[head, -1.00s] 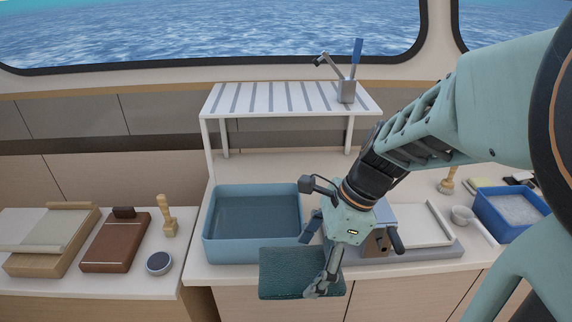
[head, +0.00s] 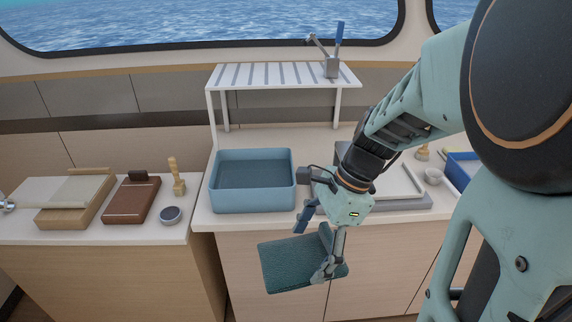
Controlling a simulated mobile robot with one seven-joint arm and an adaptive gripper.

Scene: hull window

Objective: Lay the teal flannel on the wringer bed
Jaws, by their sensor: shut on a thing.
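The teal flannel (head: 285,264) is a flat, dark teal, ribbed cloth. My gripper (head: 326,272) is shut on its right edge and holds it slightly tilted in front of the counter front. The flannel hangs clear of the countertop in the picture. What appears to be the wringer bed (head: 408,201), a pale flat plate on a grey base, lies on the counter behind and right of my gripper. My gripper and forearm hide much of the wringer.
A blue basin (head: 222,196) stands left of the wringer. A slatted white rack (head: 262,76) with a blue-handled lever (head: 339,35) is behind. The left counter holds a brown block (head: 131,203), a brush (head: 178,180) and a round tin (head: 171,215). A blue tub (head: 458,172) is partly hidden at right.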

